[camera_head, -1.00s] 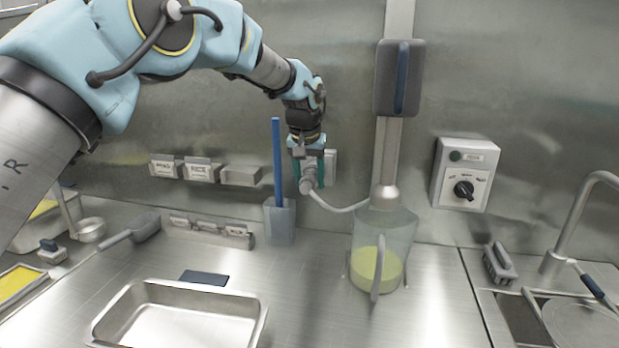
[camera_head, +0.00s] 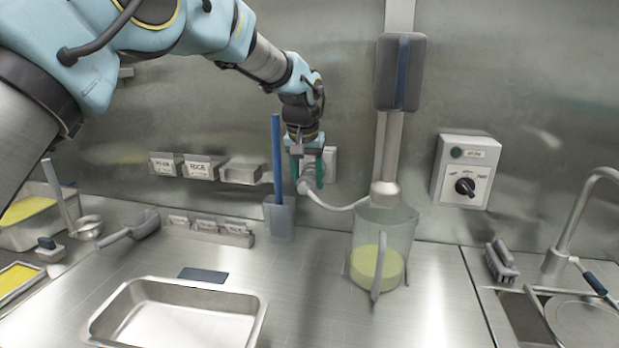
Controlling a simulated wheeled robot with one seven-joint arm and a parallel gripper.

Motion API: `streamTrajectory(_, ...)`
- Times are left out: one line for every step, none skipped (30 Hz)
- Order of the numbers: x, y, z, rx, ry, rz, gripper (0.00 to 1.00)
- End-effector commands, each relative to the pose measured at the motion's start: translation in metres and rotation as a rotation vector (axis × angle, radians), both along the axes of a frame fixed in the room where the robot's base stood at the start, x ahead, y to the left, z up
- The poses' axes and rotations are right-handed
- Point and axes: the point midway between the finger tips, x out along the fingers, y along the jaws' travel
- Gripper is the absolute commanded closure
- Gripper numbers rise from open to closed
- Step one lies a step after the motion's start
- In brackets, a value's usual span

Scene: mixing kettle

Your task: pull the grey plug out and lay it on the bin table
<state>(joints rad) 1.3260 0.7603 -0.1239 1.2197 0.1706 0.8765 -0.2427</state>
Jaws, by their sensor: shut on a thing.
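My gripper (camera_head: 307,181) points down in front of the steel wall, its two teal fingers on either side of the grey plug (camera_head: 308,169). The fingers are shut on the plug and partly hide it. A pale wall socket (camera_head: 331,164) shows just behind and to the right of the fingers. I cannot tell whether the plug's pins are in the socket or clear of it. A white cord (camera_head: 331,205) runs from the plug right to the mixer. I cannot make out which surface is the bin table.
A clear jug (camera_head: 377,265) with yellow liquid stands under the mixer (camera_head: 399,75). A switch box (camera_head: 465,172) is on the wall. An empty steel tray (camera_head: 180,284) lies at the front left.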

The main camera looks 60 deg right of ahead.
Motion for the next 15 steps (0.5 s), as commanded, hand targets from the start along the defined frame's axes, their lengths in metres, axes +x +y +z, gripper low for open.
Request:
streamTrajectory(-0.001,0.003,-0.002,-0.001,0.0,0.0,1.0)
streamTrajectory(-0.001,0.004,-0.002,-0.001,0.0,0.0,1.0)
streamTrajectory(-0.002,0.007,-0.002,-0.001,0.0,0.0,1.0)
streamTrajectory(-0.003,0.008,-0.002,-0.002,-0.001,0.0,1.0)
streamTrajectory(-0.003,0.01,-0.002,-0.002,-0.001,0.0,1.0)
streamTrajectory(-0.004,0.012,-0.002,-0.002,-0.001,0.0,1.0)
streamTrajectory(-0.004,0.014,-0.002,-0.001,0.0,0.0,1.0)
streamTrajectory(-0.005,0.016,-0.002,-0.002,0.0,0.001,1.0)
streamTrajectory(-0.006,0.017,-0.001,-0.002,0.0,0.001,1.0)
streamTrajectory(-0.006,0.019,-0.001,-0.002,0.0,0.001,1.0)
streamTrajectory(-0.007,0.021,-0.002,-0.002,0.0,0.001,1.0)
streamTrajectory(-0.007,0.023,-0.002,-0.002,0.0,0.001,1.0)
streamTrajectory(-0.008,0.024,-0.001,-0.002,0.0,0.001,1.0)
streamTrajectory(-0.008,0.026,-0.001,-0.003,-0.001,0.001,1.0)
streamTrajectory(-0.009,0.028,-0.001,-0.003,-0.001,0.001,1.0)
